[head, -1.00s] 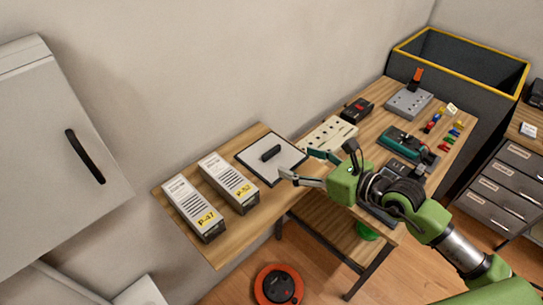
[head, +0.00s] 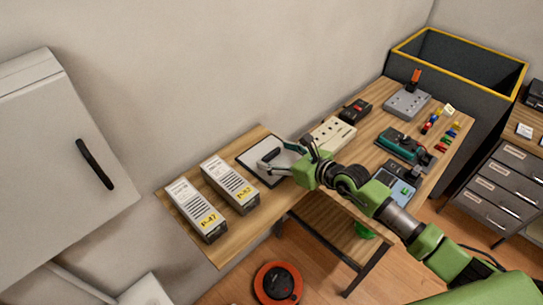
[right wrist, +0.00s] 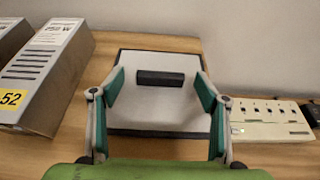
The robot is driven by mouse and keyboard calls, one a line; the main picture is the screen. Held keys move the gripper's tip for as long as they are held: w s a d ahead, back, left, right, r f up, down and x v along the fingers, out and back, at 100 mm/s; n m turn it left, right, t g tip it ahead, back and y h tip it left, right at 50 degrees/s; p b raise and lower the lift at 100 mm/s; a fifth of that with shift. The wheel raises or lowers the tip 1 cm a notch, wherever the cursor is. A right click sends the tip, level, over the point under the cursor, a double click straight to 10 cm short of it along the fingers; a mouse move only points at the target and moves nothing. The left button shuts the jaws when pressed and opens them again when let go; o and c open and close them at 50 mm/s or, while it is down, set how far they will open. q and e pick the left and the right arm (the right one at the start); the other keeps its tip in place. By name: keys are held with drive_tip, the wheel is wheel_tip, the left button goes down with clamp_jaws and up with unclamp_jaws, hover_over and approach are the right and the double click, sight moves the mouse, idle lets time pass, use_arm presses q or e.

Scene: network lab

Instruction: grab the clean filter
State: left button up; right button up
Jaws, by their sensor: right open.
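The clean filter looks to be the flat pale panel with a dark frame (head: 246,160) and a black bar handle, lying on the wooden table. It also shows in the right wrist view (right wrist: 160,108), with its handle (right wrist: 160,78) near the middle. My right gripper (head: 274,158) is over the panel, open and empty. In the right wrist view my right gripper (right wrist: 161,82) has one finger on each side of the handle, with a gap on both sides. Its height above the panel is hard to tell. My left gripper is not in view.
Two grey vented units, P-47 (head: 195,210) and P-52 (head: 229,185), stand left of the panel. A beige switch strip (head: 333,134) lies close to its right. A teal device (head: 400,145) and a grey box (head: 407,104) stand farther right. A cable reel (head: 278,284) is on the floor.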

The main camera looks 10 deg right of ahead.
drive_tip(key=shift+x, duration=1.45)
drive_tip(key=shift+d, duration=0.1)
drive_tip(key=shift+c, duration=0.4)
drive_tip(key=c, duration=1.2)
drive_tip(key=shift+o, duration=0.2)
